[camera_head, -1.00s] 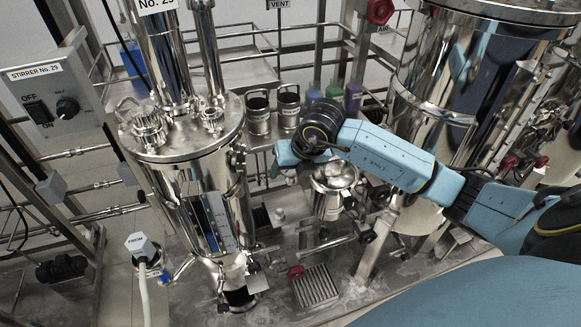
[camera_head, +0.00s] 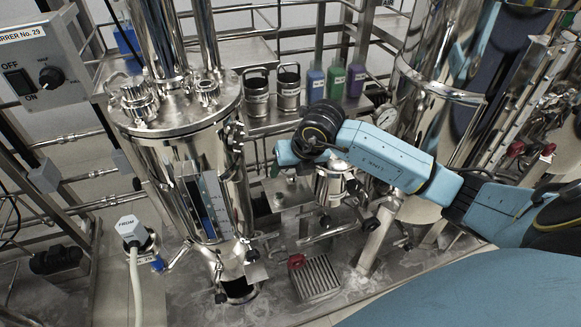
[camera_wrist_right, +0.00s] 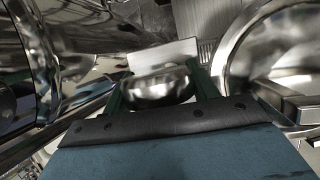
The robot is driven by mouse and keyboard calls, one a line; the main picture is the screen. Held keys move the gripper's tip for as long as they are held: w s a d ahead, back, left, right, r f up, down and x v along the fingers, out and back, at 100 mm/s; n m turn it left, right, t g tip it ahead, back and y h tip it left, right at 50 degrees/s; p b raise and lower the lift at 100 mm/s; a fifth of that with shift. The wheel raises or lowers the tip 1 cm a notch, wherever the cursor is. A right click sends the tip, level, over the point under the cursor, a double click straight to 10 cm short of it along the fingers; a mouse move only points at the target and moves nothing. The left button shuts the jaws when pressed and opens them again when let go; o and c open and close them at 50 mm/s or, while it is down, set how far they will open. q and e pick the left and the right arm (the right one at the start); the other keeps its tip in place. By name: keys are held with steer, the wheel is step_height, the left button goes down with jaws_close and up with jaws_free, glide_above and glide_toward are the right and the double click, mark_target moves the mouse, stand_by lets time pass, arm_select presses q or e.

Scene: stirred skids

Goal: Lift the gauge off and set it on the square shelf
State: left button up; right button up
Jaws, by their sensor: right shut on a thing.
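My right gripper (camera_head: 283,167) hangs left of the round black wrist joint, between the left steel vessel and the small steel pot. Its fingertips are mostly hidden in the head view. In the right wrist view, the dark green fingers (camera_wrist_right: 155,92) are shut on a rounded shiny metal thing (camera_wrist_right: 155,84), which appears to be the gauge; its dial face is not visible. A small square metal plate (camera_head: 285,192), possibly the square shelf, lies below the gripper. A pale flat plate (camera_wrist_right: 165,53) shows beyond the held thing. My left gripper is out of view.
The tall steel vessel (camera_head: 150,165) stands left and a larger vessel (camera_head: 425,110) right. A white-faced dial (camera_head: 386,115) is beside the larger one. The small pot (camera_head: 332,185) is close right of the gripper. Cups (camera_head: 289,88) and coloured bottles (camera_head: 336,80) stand behind.

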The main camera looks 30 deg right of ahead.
steer(key=shift+f+b, duration=0.5)
steer(key=shift+f, duration=0.2)
stand_by(0.4)
steer(key=o, duration=1.1)
steer(key=shift+d, duration=0.25)
steer(key=p+v, duration=0.6)
steer(key=v, duration=0.1)
steer(key=shift+r, duration=0.1)
